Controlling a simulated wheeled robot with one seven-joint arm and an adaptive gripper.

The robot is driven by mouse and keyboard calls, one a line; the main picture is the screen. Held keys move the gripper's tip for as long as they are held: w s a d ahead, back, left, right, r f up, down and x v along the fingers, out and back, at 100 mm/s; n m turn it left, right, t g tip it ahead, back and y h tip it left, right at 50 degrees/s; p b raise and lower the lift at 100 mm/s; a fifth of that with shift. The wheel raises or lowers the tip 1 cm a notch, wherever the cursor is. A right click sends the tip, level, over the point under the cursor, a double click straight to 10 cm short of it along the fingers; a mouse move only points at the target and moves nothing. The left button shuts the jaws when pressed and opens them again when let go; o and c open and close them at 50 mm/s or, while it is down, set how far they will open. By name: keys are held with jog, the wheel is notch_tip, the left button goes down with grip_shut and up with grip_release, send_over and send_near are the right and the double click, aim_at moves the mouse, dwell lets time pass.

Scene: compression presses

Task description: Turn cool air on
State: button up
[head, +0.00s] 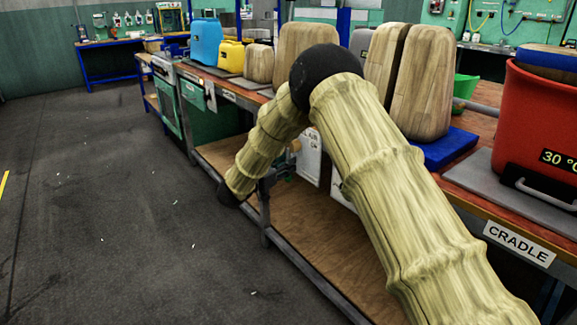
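No control that I can identify as the cool air switch shows clearly. A red press tub (547,125) at the right bears a black display reading "30 °C". My arm rises from the lower right, bends at a black elbow and drops to the bench's front side. Small dark and greenish parts that appear to be my gripper (284,167) are beside the white panel. Its fingers are too small and hidden to read, and contact cannot be told.
The long bench (228,93) bears a blue tub (206,42), a yellow container (230,56) and several wood-textured blocks (424,82). A "CRADLE" label (519,243) is on its front edge. A lower shelf (318,237) runs beneath. The dark floor (100,190) at left is open.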

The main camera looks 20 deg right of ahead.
jog(key=shift+x, duration=0.85)
grip_shut()
